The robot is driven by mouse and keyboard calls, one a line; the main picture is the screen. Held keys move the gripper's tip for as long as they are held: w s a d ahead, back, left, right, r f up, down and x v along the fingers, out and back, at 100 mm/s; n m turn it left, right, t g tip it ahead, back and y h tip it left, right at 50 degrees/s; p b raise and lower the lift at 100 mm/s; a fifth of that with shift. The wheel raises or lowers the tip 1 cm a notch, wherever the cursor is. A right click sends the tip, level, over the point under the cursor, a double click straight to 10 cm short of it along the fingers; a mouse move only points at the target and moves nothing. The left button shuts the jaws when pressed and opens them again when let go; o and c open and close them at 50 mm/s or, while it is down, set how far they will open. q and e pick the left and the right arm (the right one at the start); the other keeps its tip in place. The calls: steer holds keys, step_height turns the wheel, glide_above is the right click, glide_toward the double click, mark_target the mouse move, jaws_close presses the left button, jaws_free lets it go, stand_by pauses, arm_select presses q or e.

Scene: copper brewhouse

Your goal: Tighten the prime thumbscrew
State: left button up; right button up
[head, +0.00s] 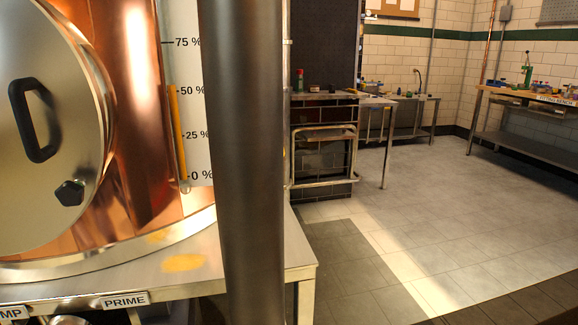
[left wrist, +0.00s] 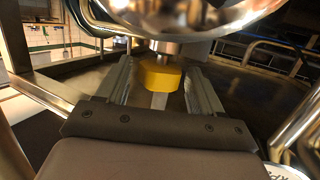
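In the left wrist view a yellow knob (left wrist: 160,74), which looks like the thumbscrew, sits on a short metal stem under a shiny rounded metal body (left wrist: 190,12). The two fingers of my left gripper (left wrist: 158,85) stand on either side of it. I cannot tell whether they touch it. In the head view a PRIME label (head: 125,299) is on the front edge of the metal bench (head: 210,273). Neither gripper shows in the head view; my right gripper is in no frame.
A copper vessel (head: 140,100) with a round steel door (head: 45,150) and a percent gauge (head: 185,95) stands on the bench. A dark vertical column (head: 240,160) blocks part of the head view. Open tiled floor (head: 430,220) lies right, with a workbench (head: 525,143) beyond.

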arm_select(q)
steer(key=d+p+v, duration=0.1)
steer(key=p+v, duration=0.3)
steer(key=v, duration=0.2)
steer(key=shift+a+p, duration=0.3)
steer(key=shift+a, duration=0.2)
